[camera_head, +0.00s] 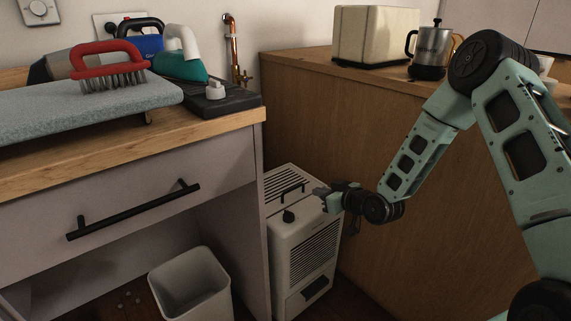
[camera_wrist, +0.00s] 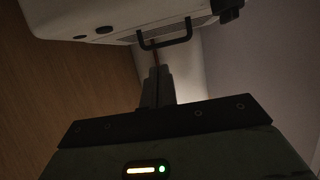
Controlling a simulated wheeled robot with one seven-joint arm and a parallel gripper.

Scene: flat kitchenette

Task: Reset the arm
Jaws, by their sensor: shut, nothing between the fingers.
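My arm reaches in from the right in the head view and bends down to my gripper (camera_head: 322,194). The gripper is shut and empty. It is in front of the top part of a white dehumidifier-like appliance (camera_head: 305,245), close to its handle and dark knob; I cannot tell whether it touches. In the wrist view my closed fingers (camera_wrist: 157,75) point toward the appliance (camera_wrist: 110,14) and its dark handle (camera_wrist: 165,40).
A white bin (camera_head: 190,285) is below. A wooden cabinet (camera_head: 390,130) with a toaster (camera_head: 375,35) and French press (camera_head: 430,50) stands behind my arm.

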